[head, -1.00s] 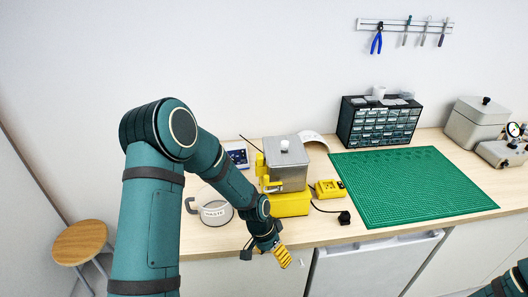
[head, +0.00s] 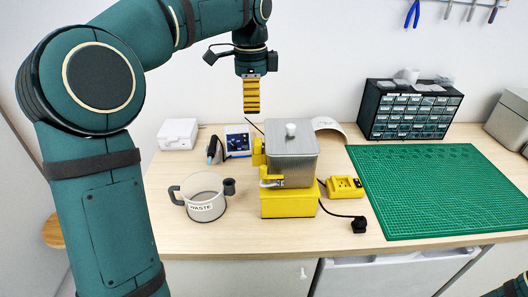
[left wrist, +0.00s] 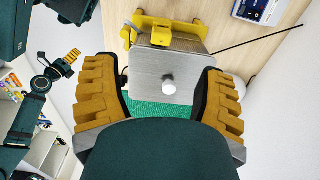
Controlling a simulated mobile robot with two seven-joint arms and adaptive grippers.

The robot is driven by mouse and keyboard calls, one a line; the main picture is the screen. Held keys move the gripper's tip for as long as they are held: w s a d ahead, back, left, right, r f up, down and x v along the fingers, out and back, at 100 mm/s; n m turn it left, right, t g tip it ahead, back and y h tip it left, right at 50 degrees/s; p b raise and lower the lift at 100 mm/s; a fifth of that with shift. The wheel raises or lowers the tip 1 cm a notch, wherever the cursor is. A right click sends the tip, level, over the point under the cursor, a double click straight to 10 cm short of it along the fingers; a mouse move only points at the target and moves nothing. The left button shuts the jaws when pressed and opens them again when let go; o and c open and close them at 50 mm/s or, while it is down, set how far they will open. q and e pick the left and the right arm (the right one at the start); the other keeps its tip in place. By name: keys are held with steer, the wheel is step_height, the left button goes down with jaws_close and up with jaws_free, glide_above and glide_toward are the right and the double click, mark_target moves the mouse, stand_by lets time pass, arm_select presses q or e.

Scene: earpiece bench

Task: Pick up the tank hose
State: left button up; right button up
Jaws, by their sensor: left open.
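The grey metal tank (head: 288,160) stands on a yellow base, with a white knob on its lid. A short pale bent tube (head: 270,182) at its front left, beside yellow fittings, may be the tank hose; I cannot tell for sure. My left gripper (head: 251,95) hangs above and slightly left of the tank, empty and pointing down. In the left wrist view its fingers (left wrist: 158,70) are wide apart, with the tank lid (left wrist: 162,82) below between them. My right gripper (left wrist: 64,64) shows small at the left of that view; its jaws cannot be made out.
A WASTE pot (head: 204,207) with a dark cup at its rim stands left of the tank. A yellow block (head: 344,188) with a black cable and plug lies right. Behind are a small screen (head: 238,142) and white box (head: 177,134). The green mat (head: 430,190) is clear.

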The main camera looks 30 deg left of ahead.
mark_target(256, 141)
arm_select(q)
steer(key=shift+w+f, duration=0.35)
steer(key=shift+f, duration=0.3)
steer(key=shift+w+f, duration=0.35)
steer(key=shift+f, duration=0.25)
steer(key=f+b, duration=0.1)
steer(key=f, duration=0.2)
steer(key=f+b, duration=0.1)
steer(key=f, duration=0.2)
steer(key=shift+s+f, duration=0.2)
steer(key=shift+f, duration=0.1)
steer(key=shift+s+d+f+b, duration=0.1)
steer(key=shift+f+b, duration=0.2)
steer(key=shift+f, duration=0.25)
step_height(256, 141, down, 4)
steer(key=shift+d+f+b, duration=0.1)
steer(key=shift+f+b, duration=0.1)
steer(key=shift+b, duration=0.45)
arm_select(e)
steer(key=shift+g, duration=0.3)
steer(key=f, duration=0.4)
steer(key=shift+s+a+f, duration=0.15)
steer(key=shift+s, duration=0.15)
arm_select(q)
steer(key=shift+c, duration=0.2)
steer(key=c, duration=1.1)
